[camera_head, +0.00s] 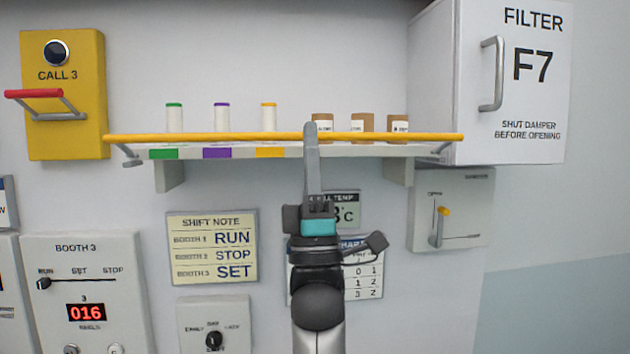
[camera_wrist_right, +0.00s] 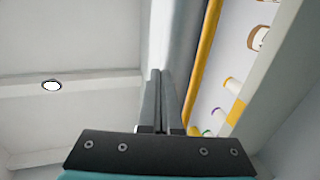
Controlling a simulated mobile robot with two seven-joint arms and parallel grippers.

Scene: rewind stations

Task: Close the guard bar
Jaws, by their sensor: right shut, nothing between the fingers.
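The guard bar (camera_head: 215,138) is a yellow rod across the front of the wall shelf (camera_head: 220,152), with grey arms at both ends. In the head view it runs level at about the height of the shelf's front edge. It also shows in the right wrist view (camera_wrist_right: 203,68), beside the fingers. My right gripper (camera_head: 311,128) is shut and empty, pointing up, its fingertips overlapping the bar in the head view. I cannot tell whether they touch it. My left gripper is not in view.
A white filter cabinet (camera_head: 480,120) is at the right, a yellow call box (camera_head: 75,135) with a red handle at the left. A damper lever (camera_head: 440,225) sits below the cabinet.

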